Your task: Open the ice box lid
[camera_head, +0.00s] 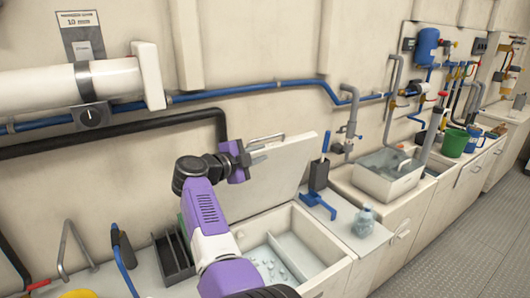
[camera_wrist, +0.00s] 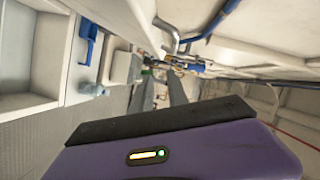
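The ice box lid (camera_head: 285,170) is a pale panel standing raised and tilted back toward the wall, with a metal bar handle (camera_head: 266,138) near its upper edge. The ice box (camera_head: 331,262) below is uncovered, showing a divider and small ice pieces (camera_head: 276,266) inside. My gripper (camera_head: 262,153) is at the upper left of the lid, close to the handle; I cannot tell whether they touch. In the wrist view my gripper's dark fingers (camera_wrist: 163,90) are apart, with nothing seen held between them.
A blue-handled tool holder (camera_head: 318,178), a blue bracket (camera_head: 319,204) and a clear bottle (camera_head: 364,221) are on the counter right of the box. A sink (camera_head: 373,184) lies further right. A dark rack (camera_head: 173,257) stands to the left. Pipes line the wall behind.

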